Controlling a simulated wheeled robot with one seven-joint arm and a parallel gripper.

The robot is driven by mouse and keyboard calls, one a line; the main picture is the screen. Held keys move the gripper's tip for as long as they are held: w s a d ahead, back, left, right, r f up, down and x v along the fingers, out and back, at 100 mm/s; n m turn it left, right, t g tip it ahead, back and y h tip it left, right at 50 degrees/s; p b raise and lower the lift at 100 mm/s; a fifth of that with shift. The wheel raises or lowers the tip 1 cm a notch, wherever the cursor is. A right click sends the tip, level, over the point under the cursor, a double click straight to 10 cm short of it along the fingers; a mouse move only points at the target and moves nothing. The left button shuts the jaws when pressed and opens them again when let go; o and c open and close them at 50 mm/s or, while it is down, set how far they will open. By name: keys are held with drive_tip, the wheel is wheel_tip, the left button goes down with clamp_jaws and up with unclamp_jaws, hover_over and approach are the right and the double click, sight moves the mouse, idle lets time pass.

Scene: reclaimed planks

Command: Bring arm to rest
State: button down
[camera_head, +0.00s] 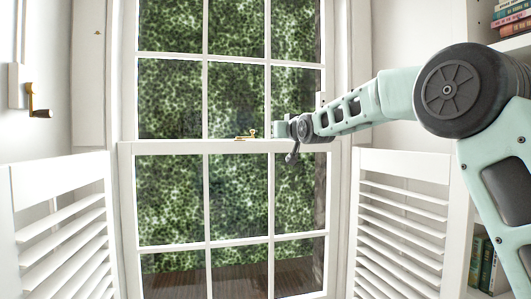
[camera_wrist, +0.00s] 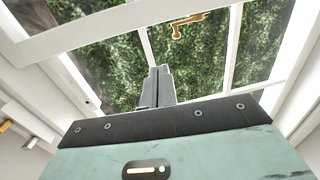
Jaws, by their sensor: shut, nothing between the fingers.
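My arm (camera_head: 352,110), pale green with dark joints, reaches in from the right and stretches out in front of a white sash window (camera_head: 207,147). My gripper (camera_wrist: 160,70) is shut and empty in the wrist view, its two grey fingers side by side. In the head view the gripper (camera_head: 291,157) is small, at the far end of the arm near the window's middle rail. A brass latch (camera_head: 246,136) sits on that rail, left of the gripper and apart from it. The latch also shows at the top of the wrist view (camera_wrist: 188,22).
White louvred shutters stand at the left (camera_head: 62,230) and right (camera_head: 402,225) of the window. Green foliage shows through the panes.

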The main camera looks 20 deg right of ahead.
drive_tip(key=s+a+f+n+g+y+b, duration=0.1)
drive_tip(key=s+a+f+n+g+y, duration=0.25)
drive_tip(key=s+a+f+g, duration=1.25)
drive_tip(key=s+f+n+h, duration=0.1)
drive_tip(key=s+f, duration=0.6)
drive_tip(key=s, duration=0.6)
drive_tip(key=s+f+n+g+h, duration=0.1)
drive_tip(key=s+f, duration=0.7)
drive_tip(key=s, duration=0.5)
drive_tip(key=s+f+n+g+h, duration=0.1)
drive_tip(key=s+f+h, duration=0.1)
drive_tip(key=s+f, duration=0.5)
drive_tip(key=s, duration=0.6)
drive_tip(key=shift+s+a+f+n+b, duration=0.25)
drive_tip(key=shift+s+f+n+b, duration=0.1)
drive_tip(key=shift+f+b, duration=0.05)
